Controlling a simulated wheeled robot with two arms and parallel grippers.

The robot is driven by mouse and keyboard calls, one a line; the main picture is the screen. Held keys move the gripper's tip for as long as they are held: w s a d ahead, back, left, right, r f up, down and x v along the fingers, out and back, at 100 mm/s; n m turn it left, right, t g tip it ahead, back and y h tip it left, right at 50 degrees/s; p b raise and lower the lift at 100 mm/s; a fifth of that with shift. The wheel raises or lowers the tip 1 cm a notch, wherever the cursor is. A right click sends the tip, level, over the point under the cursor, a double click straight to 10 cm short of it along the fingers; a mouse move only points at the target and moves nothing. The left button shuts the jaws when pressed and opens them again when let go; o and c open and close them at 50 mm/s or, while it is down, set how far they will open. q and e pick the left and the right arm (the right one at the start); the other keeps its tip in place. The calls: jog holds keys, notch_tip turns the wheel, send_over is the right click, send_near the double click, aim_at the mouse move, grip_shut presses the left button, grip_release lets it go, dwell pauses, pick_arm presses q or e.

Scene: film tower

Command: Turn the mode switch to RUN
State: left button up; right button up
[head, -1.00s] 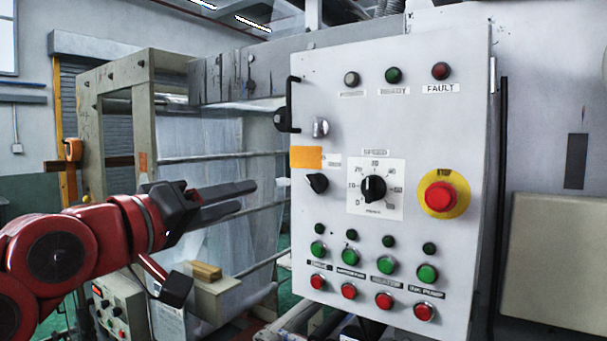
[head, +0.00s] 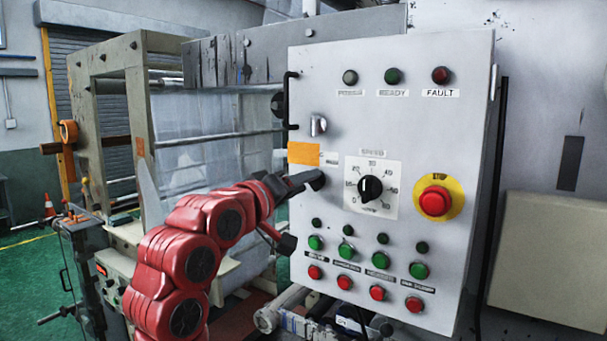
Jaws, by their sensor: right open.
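The mode switch (head: 319,181) is a small black knob on the left side of the light grey control panel (head: 450,120), below an orange label (head: 304,154). My red right arm reaches up to the panel from below left. My right gripper (head: 301,211) is open, its dark fingers spread apart. The upper finger ends at the switch and hides its left part; I cannot tell whether they touch. The lower finger is below and left, by the panel's left edge. The knob's pointer direction and the switch lettering are too small to read. My left gripper is not in view.
A speed dial (head: 370,188) sits right of the switch, with a red STOP button (head: 434,201) on yellow beyond it. Green and red push buttons (head: 345,283) fill the lower panel. A metal key-like latch (head: 318,125) and a black handle (head: 290,100) are above the switch.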

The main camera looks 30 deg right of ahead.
jog(key=shift+d, duration=0.2)
grip_shut()
dwell(0.4)
